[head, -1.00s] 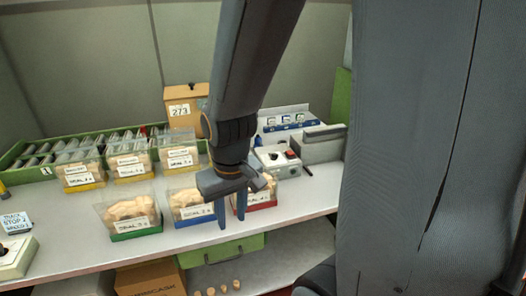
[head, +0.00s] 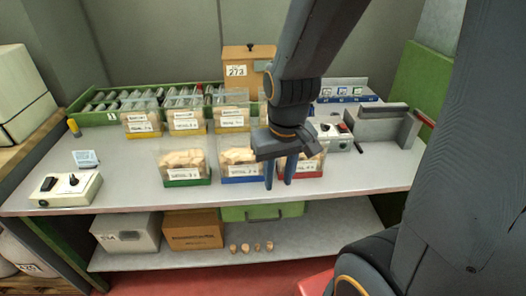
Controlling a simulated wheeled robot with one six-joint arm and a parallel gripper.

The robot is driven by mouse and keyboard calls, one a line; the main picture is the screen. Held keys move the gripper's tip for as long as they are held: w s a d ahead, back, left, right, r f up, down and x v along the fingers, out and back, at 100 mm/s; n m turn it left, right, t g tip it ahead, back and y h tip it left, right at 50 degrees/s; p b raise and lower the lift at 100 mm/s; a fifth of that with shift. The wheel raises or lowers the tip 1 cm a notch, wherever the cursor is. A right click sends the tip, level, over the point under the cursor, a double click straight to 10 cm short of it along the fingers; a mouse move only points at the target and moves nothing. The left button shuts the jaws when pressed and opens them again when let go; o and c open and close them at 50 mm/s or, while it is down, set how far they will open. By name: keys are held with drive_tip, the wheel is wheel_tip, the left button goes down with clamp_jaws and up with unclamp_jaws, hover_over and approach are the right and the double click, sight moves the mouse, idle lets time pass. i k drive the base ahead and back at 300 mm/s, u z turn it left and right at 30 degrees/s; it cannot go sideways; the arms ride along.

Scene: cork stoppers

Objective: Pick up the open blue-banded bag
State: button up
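The blue-banded bag (head: 238,157) is a clear bag of cork stoppers with a white label and a blue band at its base. It stands upright on the grey bench in the middle of the front row. A green-banded bag (head: 185,161) stands to its left and a red-banded bag (head: 311,163) to its right. My gripper (head: 279,173) points down with its two fingers apart and nothing between them. It appears in front of the gap between the blue-banded and red-banded bags, hiding part of both. Whether its fingers touch either bag is unclear.
Yellow-banded bags (head: 185,121) stand behind, before a green roller rack (head: 90,118). A brown box marked 273 (head: 238,72) is at the back. A control box (head: 66,187) sits at the bench's left. Loose corks (head: 246,247) lie on the lower shelf.

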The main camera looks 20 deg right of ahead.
sight(238, 163)
drive_tip(key=u, duration=1.1)
drive_tip(key=i, duration=0.75)
drive_tip(key=z, duration=2.6)
